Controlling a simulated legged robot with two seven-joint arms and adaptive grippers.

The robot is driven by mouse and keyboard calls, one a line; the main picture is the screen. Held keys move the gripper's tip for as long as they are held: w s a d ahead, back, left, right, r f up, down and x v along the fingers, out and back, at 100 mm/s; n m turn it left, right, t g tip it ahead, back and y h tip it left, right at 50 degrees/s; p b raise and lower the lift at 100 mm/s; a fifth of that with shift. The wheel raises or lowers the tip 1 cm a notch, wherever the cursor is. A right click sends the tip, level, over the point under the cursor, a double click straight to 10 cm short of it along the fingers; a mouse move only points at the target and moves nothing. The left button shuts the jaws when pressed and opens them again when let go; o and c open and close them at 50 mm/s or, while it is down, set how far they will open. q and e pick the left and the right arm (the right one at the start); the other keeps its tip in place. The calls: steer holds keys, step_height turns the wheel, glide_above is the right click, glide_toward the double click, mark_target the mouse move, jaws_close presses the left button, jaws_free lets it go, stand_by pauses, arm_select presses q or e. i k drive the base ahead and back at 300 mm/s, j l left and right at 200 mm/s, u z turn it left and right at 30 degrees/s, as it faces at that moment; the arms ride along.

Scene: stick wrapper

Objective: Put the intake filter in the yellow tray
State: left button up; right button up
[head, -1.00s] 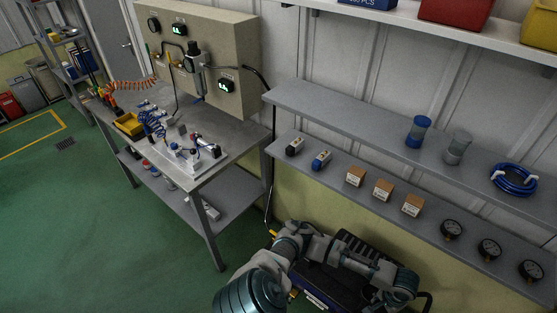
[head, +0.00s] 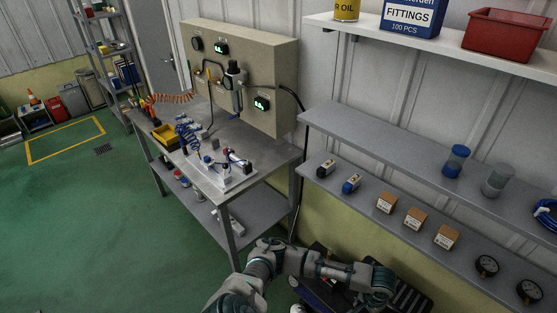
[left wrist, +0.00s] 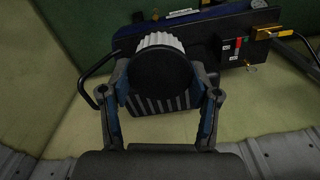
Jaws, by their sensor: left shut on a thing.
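The intake filter (left wrist: 160,72), with a round black face and a white pleated rim, is between the fingers of my left gripper (left wrist: 163,88) in the left wrist view. The gripper is shut on it, a finger on each side. In the head view, an arm of mine crosses the bottom centre, and I cannot make out the fingers or the filter there. The yellow tray (head: 166,135) sits on the workbench's far left part, well away from that arm. My right gripper is not in view.
The metal workbench (head: 262,151) carries blue coiled hose, fittings and a white-based assembly (head: 226,173) near the tray. Wall shelves (head: 400,140) with boxes and gauges stand at the right. A dark machine (left wrist: 225,40) with a handle lies behind the filter. Green floor is clear at left.

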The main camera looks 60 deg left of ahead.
mark_target(169, 137)
steer(key=k+j+u, duration=0.2)
steer(key=j, duration=0.45)
steer(key=j+u, duration=0.15)
steer(key=j, duration=0.45)
steer(key=k+j+u, duration=0.2)
steer(key=j, duration=0.5)
steer(key=i, duration=0.1)
